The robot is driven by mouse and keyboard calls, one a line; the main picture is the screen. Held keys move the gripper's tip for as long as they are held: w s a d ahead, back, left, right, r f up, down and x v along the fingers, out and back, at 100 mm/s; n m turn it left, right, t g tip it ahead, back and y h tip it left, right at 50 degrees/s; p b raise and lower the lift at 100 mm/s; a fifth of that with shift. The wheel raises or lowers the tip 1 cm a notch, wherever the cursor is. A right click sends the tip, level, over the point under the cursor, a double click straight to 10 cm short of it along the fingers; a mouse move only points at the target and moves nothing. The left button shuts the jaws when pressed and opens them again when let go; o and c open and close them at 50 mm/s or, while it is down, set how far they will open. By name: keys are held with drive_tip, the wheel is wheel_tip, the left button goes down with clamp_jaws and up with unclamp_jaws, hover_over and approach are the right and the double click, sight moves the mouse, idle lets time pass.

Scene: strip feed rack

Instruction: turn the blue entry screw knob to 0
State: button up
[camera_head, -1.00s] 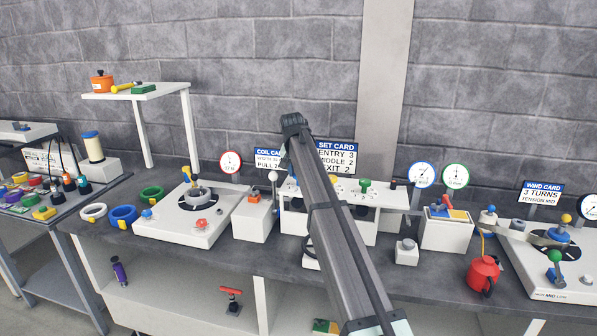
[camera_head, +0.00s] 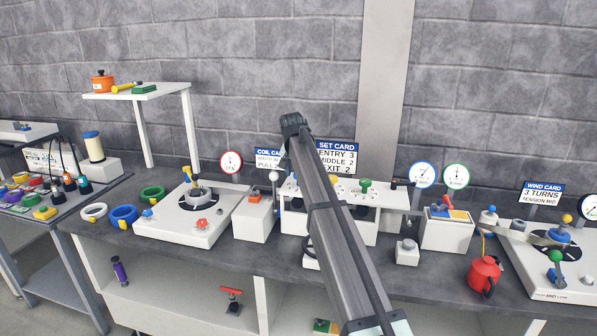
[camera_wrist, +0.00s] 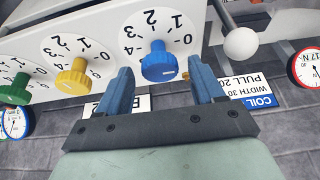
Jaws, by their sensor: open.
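The blue entry screw knob (camera_wrist: 159,64) shows in the wrist view on a white panel, in front of a white dial marked 0 to 4. A pale mark shows on its face, but I cannot tell which number it points at. My gripper (camera_wrist: 163,75) is open, with one blue finger on each side of the knob. Gaps show beside the knob, and I see no grip on it. In the head view my own arm covers the gripper and much of the knob's surroundings. The set card (camera_head: 337,157) reads entry 3, middle 2, exit 2.
A yellow knob (camera_wrist: 72,78) and a green knob (camera_wrist: 14,90) sit along the same panel in the wrist view. A white ball (camera_wrist: 241,44) stands close to the right finger. A red kettle-like can (camera_head: 483,274) stands at the bench front.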

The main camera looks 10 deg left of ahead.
drive_tip(key=v, duration=1.4)
drive_tip(key=shift+w+f, duration=0.1)
